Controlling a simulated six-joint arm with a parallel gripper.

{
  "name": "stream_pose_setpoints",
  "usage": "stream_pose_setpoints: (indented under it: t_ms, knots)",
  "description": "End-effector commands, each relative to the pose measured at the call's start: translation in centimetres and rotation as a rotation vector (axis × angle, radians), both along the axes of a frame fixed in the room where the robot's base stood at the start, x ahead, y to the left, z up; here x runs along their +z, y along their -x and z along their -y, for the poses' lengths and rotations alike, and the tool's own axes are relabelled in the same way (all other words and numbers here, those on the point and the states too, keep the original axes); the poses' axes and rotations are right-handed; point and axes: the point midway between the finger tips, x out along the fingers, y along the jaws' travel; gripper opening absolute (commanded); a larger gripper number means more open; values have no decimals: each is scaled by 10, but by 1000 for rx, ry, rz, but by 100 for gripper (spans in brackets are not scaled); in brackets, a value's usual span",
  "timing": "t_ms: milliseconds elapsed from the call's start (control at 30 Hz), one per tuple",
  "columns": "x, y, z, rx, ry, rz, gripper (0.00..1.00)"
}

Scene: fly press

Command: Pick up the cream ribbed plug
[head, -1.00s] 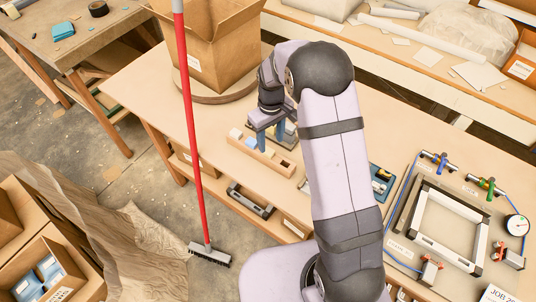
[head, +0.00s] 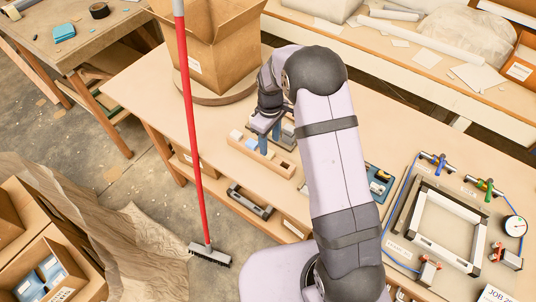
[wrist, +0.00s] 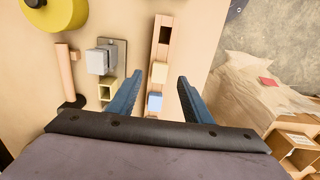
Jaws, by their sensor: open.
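The cream plug (wrist: 159,72) stands in a slot of the long wooden rack (wrist: 165,25), beside a blue block (wrist: 155,103). Its ribs are too small to make out. In the wrist view it shows between the two blue fingers of my gripper (wrist: 159,76), apart from both. In the head view my gripper (head: 269,140) hangs over the rack (head: 281,166) with its fingers pointing down. It is open and empty. How far the fingertips are above the plug is hard to tell.
A grey block on a dark plate (wrist: 100,60) and a small yellowish open box (wrist: 107,90) stand left of the rack. A yellow roll (wrist: 55,12) is farther off. In the head view a cardboard box (head: 215,45) stands behind the rack, and a red-handled broom (head: 192,130) is left.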

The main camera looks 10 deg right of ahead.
Motion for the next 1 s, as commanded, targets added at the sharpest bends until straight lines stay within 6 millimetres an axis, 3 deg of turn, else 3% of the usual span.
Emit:
stream_pose_setpoints:
  t_ms: [533,867,1000]
  knots:
    - [-46,-4,-4,-1,1,-2,45]
    - [-51,-4,-4,-1,0,0,45]
    - [-51,-4,-4,-1,0,0,17]
